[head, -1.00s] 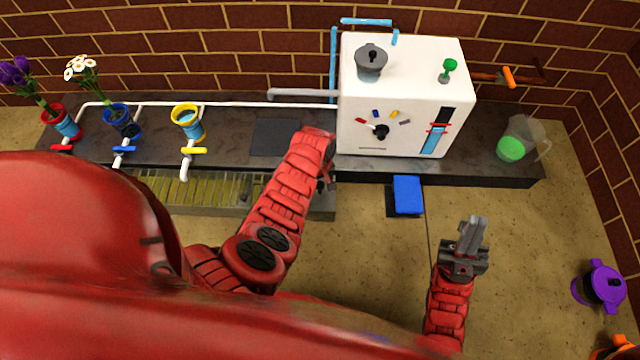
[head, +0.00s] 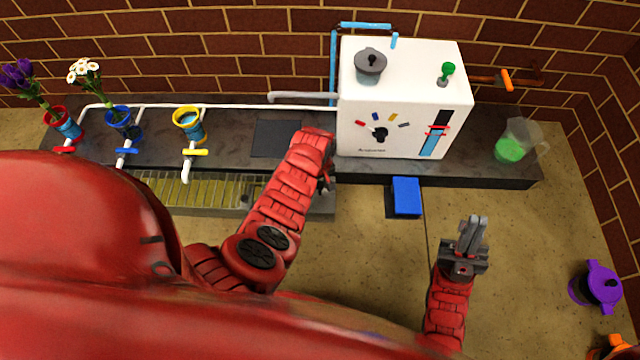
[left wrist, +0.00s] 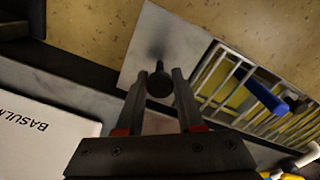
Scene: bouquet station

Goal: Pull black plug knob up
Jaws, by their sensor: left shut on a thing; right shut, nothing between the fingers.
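The black plug knob (left wrist: 159,84) shows in the left wrist view as a round dark knob on a pale grey plate (left wrist: 150,40). My left gripper (left wrist: 162,72) has one finger on each side of it and is shut on it. In the head view my left forearm mostly hides this gripper (head: 325,184) and the knob, at the right end of the sink. My right gripper (head: 473,233) is shut and empty over the floor, away from the knob.
A white machine (head: 402,105) with a dial stands on the dark counter to the right. A slatted basin (head: 200,192) lies left of the knob. A blue pedal (head: 406,196) is on the floor. Cups with taps line the counter at left. A clear jug (head: 515,140) stands at right.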

